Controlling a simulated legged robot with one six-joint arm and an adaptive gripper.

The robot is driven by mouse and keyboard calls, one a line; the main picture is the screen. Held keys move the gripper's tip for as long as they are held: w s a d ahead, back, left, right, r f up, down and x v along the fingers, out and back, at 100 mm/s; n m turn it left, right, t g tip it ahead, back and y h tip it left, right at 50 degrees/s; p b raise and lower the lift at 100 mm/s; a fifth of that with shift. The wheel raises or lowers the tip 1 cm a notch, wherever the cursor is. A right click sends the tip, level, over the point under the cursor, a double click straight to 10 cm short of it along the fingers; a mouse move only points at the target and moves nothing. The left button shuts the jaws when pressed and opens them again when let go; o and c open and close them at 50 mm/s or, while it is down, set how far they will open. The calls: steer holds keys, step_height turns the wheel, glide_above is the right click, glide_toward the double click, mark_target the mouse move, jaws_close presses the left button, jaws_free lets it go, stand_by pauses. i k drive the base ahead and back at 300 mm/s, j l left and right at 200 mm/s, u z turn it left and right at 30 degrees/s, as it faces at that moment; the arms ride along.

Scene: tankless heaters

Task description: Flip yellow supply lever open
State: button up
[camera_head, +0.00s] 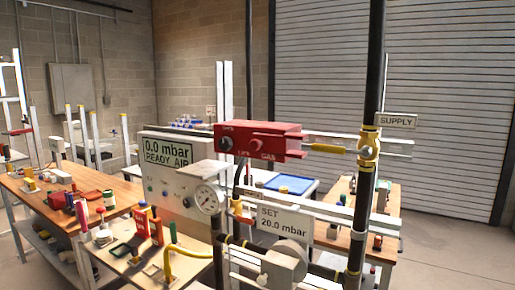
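The yellow supply lever (329,148) points left from a brass-yellow valve (369,147). It lies nearly horizontal, across the line of the upright black pipe (374,62) that carries the valve. A tag reading SUPPLY (397,121) sits just above and right of the valve. The lever's left end is close to the right end of a red gas box (258,141); I cannot tell whether they touch. My gripper is not in view.
A SET 20.0 mbar sign (285,221) hangs below the red box. A cluttered wooden bench (35,195) is at left; open floor (455,250) lies at right.

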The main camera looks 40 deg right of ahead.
mark_target(366, 151)
steer(key=z, duration=1.6)
steer(key=l, duration=0.6)
